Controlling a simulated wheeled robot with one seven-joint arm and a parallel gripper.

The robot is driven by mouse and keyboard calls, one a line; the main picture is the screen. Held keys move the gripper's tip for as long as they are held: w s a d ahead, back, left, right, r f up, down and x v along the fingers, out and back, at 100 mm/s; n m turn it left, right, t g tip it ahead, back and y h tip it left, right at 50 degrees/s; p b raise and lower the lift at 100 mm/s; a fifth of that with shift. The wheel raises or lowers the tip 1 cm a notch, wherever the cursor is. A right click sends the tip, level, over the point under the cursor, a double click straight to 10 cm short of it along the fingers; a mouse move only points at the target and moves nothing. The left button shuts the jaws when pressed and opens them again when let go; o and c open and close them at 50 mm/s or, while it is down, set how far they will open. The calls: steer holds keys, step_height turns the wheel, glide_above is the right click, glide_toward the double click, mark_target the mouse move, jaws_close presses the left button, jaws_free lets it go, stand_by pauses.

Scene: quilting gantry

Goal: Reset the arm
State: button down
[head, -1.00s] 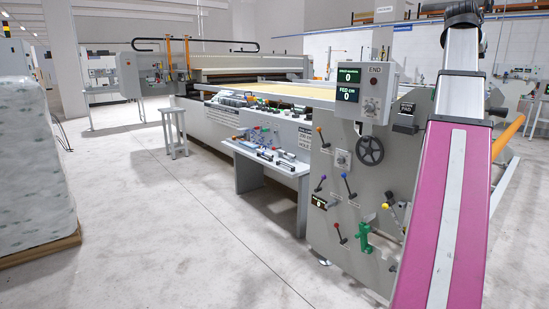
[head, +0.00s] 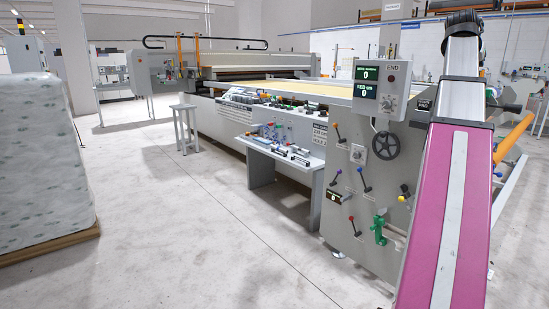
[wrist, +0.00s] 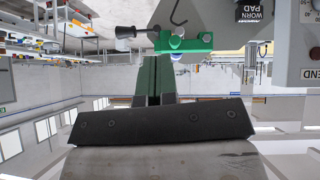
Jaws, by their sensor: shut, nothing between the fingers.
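My gripper (wrist: 153,68) shows in the wrist view as two dark green fingers. They are pressed together with nothing between them. Beyond the fingertips is a green fitting (wrist: 184,43) with a black-knobbed handle (wrist: 126,32); the fingers look apart from it, though the gap is hard to judge. In the head view my magenta and white arm (head: 460,170) runs up the right side, and my gripper is not visible there.
The grey machine end panel (head: 350,225) stands close by my arm, with levers, a handwheel (head: 386,145) and a green fitting (head: 379,230). A wrapped mattress stack (head: 40,165) stands at left. The floor between (head: 190,230) is clear.

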steer(key=w+a+f+n+y, duration=0.1)
steer(key=w+a+f+n, duration=0.15)
steer(key=a+f, duration=0.7)
steer(key=w+a+f+n+g+y, duration=0.1)
steer(key=w+a+f+y, duration=0.2)
steer(key=f, duration=1.4)
steer(key=w+a+f+n, duration=0.2)
steer(key=w+a+f, duration=0.35)
steer(key=f, duration=0.75)
steer(key=s+a+f+n+g+y, duration=0.1)
steer(key=s+a+f, duration=0.4)
steer(key=a+f, duration=0.3)
steer(key=s+a+f+n+g+y, duration=0.1)
steer(key=s+a+f, duration=0.5)
steer(key=f, duration=0.7)
steer(key=s+a+f+n+g+y, duration=0.1)
steer(key=s+a+f+n+g, duration=0.1)
steer(key=s+a+f, duration=0.4)
steer(key=a+f, duration=0.4)
steer(key=shift+s+f, duration=0.2)
steer(key=shift+f, duration=0.2)
steer(key=shift+d, duration=0.2)
